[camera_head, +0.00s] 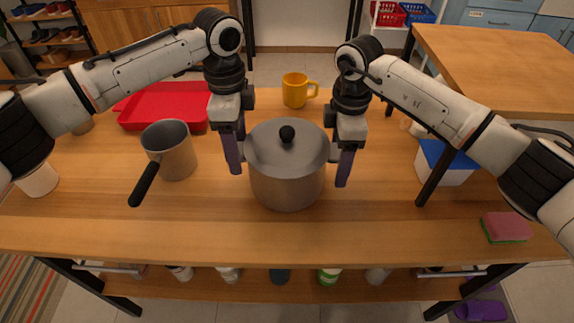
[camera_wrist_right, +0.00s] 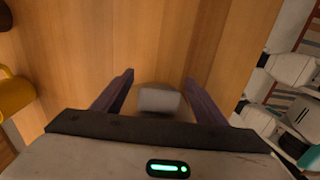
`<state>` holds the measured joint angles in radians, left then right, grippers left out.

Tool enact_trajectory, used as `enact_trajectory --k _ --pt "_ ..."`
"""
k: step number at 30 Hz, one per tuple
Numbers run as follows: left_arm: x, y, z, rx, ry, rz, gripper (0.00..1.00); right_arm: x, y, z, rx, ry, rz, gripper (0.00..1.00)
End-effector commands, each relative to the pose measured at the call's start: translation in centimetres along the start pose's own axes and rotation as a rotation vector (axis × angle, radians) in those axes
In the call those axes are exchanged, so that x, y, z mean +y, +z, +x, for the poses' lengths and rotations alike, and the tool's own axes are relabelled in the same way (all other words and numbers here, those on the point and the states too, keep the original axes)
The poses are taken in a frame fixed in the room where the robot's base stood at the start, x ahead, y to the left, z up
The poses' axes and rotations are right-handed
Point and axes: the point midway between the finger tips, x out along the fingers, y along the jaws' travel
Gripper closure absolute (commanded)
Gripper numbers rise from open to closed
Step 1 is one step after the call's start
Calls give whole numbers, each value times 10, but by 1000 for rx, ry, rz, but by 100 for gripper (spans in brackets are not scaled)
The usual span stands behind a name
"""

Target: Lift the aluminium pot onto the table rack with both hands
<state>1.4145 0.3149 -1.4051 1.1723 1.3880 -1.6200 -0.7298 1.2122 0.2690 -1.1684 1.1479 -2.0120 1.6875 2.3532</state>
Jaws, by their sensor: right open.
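The aluminium pot (camera_head: 287,183), grey with a lid and black knob, stands on the wooden table between my two grippers. My left gripper (camera_head: 233,165) points down at the pot's left side; whether its fingers are apart is unclear. My right gripper (camera_head: 344,172) points down at the pot's right side. In the right wrist view its dark fingers are spread, with a grey pot handle (camera_wrist_right: 159,100) between them, not clamped. The left handle is hidden. The table rack (camera_head: 500,60), a raised wooden top on dark legs, stands at the right.
A saucepan (camera_head: 172,158) with a black handle and a red tray (camera_head: 165,105) are left of the pot. A yellow mug (camera_head: 295,91) stands behind it. A blue-and-white box (camera_head: 444,166) and a pink sponge (camera_head: 506,226) are at right. The table front is clear.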

Motion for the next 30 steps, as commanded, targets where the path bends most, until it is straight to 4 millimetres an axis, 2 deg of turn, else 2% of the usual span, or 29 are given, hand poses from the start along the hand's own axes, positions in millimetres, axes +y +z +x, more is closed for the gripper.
enact_trajectory --k 6,16,27,30 --pt "0 0 18 0 1 0 34 0 0 18 0 -1 0 34" --pt "0 0 20 1 0 1 36 0 0 20 0 0 0 36" --pt "0 0 20 1 0 1 98 0 0 20 0 0 0 98" --pt "0 0 20 1 0 1 100 0 0 19 0 0 0 100"
